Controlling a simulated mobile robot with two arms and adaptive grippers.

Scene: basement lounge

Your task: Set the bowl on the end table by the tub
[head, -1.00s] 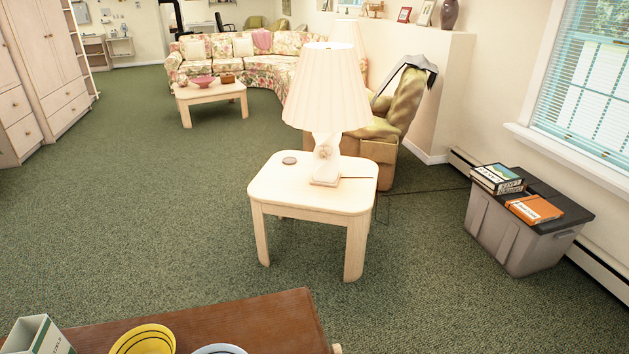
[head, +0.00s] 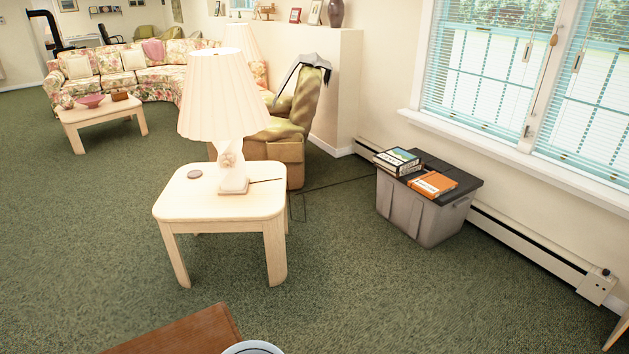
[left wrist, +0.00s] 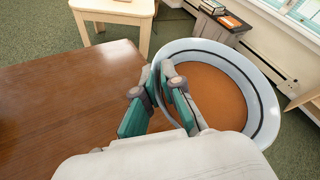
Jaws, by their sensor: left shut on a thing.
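The bowl (left wrist: 240,60) is pale blue-white with a dark stripe inside and an orange-brown bottom. My left gripper (left wrist: 158,84) is shut on its near left rim in the left wrist view. In the head view only a bit of the bowl's rim (head: 252,345) shows at the bottom edge; my grippers are out of that view. The end table (head: 180,205) is pale wood and stands ahead, left of the grey tub (head: 405,212). My right gripper is not in view.
A lamp (head: 225,105) and a small round disc (head: 194,173) stand on the end table; its front top is bare. Books (head: 432,185) lie on the tub's dark lid. A brown wooden tabletop (head: 185,335) is close in front. Carpet between is clear.

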